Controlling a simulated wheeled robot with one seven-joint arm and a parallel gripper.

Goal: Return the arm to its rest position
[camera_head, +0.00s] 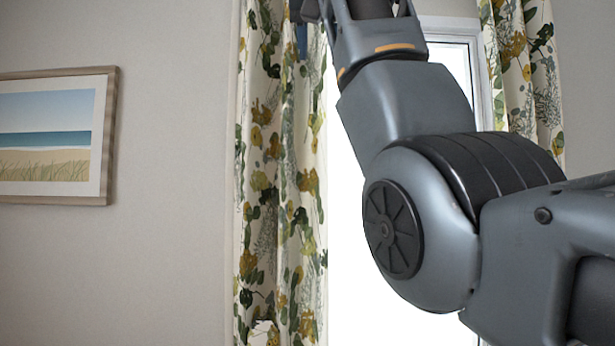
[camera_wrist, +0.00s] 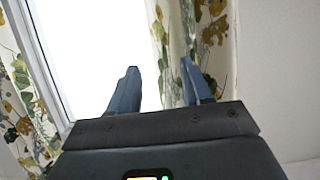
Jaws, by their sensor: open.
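My arm fills the right half of the head view, bent at a large grey joint and reaching upward in front of the window. The end of the arm runs out of the top of the head view, so the fingertips are not clear there. In the wrist view my gripper (camera_wrist: 160,82) shows two blue-grey fingers standing apart. Nothing is between them except the view of the window and curtain behind. My gripper is open and empty.
A floral curtain (camera_head: 281,200) hangs left of the bright window (camera_head: 345,250), and another curtain (camera_head: 524,70) hangs at its right. A framed beach picture (camera_head: 50,135) hangs on the bare wall (camera_head: 175,200) at left. The wrist view also shows the window (camera_wrist: 95,45).

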